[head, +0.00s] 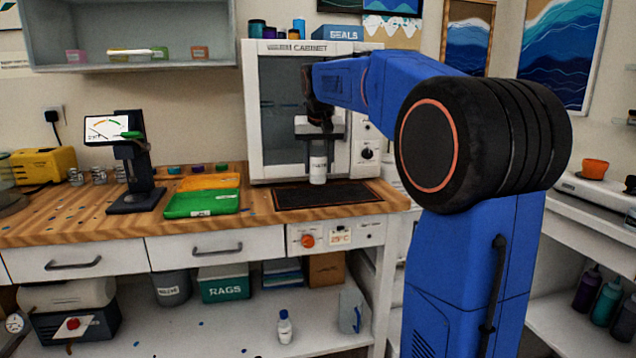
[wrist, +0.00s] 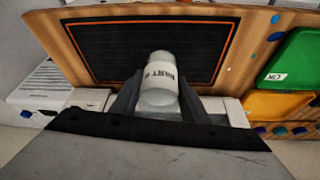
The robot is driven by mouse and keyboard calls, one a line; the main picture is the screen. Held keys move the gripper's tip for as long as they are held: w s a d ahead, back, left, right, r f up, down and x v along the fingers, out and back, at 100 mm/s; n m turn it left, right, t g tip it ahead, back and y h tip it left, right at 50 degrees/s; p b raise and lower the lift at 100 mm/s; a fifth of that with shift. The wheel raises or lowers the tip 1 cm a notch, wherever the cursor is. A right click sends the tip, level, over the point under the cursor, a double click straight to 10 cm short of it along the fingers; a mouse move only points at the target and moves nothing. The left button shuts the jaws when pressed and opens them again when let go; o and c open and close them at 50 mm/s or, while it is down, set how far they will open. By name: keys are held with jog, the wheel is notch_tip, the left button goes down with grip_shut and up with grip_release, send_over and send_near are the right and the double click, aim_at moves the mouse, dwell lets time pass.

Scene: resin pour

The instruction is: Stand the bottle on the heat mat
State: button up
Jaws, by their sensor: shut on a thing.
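The bottle (head: 318,169) is white with a dark-lettered label and looks upright in the head view. My gripper (head: 318,140) is shut on its upper part from above. The bottle also shows in the wrist view (wrist: 160,93), between the two fingers (wrist: 158,105). The heat mat (head: 335,197) is a dark rectangle with an orange outline on the wooden bench; it fills the top of the wrist view (wrist: 110,50). The bottle is at the mat's cabinet side. Whether its base touches the mat or hangs above it, I cannot tell.
A white cabinet (head: 277,110) stands right behind the mat. Green (head: 203,203) and orange (head: 208,181) trays lie to its left, with a dark stand with a gauge (head: 135,160) beyond. The mat's surface is otherwise clear. A blue-capped bottle (head: 285,328) stands on the lower shelf.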

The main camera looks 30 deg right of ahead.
aim_at(318, 180)
jog(key=shift+f, duration=2.45)
jog(key=shift+f, duration=0.1)
jog(key=o, duration=1.2)
jog(key=shift+c, duration=0.2)
jog(key=v, duration=1.2)
jog(key=shift+s+a, duration=0.1)
